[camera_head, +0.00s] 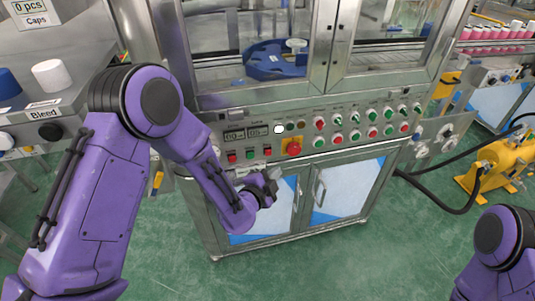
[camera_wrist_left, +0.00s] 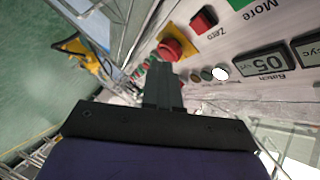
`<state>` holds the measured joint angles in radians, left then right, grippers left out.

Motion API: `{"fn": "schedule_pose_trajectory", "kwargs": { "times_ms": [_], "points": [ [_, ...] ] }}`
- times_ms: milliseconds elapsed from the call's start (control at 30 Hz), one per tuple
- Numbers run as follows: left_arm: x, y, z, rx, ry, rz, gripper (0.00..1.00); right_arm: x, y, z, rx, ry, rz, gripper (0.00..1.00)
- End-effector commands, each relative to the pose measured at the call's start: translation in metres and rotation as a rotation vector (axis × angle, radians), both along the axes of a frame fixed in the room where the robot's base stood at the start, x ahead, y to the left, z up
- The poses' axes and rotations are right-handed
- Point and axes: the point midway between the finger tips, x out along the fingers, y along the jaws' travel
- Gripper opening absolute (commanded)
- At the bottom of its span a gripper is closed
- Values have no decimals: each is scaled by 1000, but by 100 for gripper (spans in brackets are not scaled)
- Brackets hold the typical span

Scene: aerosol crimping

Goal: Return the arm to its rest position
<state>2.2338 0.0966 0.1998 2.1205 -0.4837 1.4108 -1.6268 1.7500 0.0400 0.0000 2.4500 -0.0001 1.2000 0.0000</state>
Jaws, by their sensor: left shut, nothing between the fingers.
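My purple left arm comes in from the left in the head view and reaches over the front of the machine's control panel (camera_head: 345,130). My left gripper (camera_head: 273,176) is shut and empty, in front of the panel's lower edge and the cabinet doors below it. In the left wrist view the closed dark fingers (camera_wrist_left: 158,80) point toward the panel, near the red emergency button on its yellow plate (camera_wrist_left: 178,43). I cannot tell the exact gap to the panel. Part of my right arm shows at the lower right of the head view; its gripper is out of frame.
The panel carries several buttons, switches and displays, with a red emergency button (camera_head: 294,146). A blue fixture (camera_head: 272,64) sits behind the machine's glass. A bench with caps (camera_head: 53,74) stands at the left. A yellow pump (camera_head: 497,165) with black hoses stands right. Green floor (camera_head: 385,250) is clear in front.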

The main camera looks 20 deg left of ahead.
Motion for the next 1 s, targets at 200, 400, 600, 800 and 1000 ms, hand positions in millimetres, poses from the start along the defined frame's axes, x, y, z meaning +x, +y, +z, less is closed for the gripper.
{"fn": "schedule_pose_trajectory", "kwargs": {
  "times_ms": [200,400,600,800,1000],
  "points": [
    [0,0,0,-1,0,0,0,0,0,0,0,0,0,43],
    [-5,4,-8,-286,87,91,0,0,0,0,0,0,0,43],
    [-91,56,-101,-898,424,592,0,0,0,0,0,0,0,43],
    [-237,113,-186,-1116,592,1181,0,0,0,0,0,0,0,43],
    [-335,140,-213,-975,684,1395,0,0,0,0,0,0,0,43]
  ]
}}
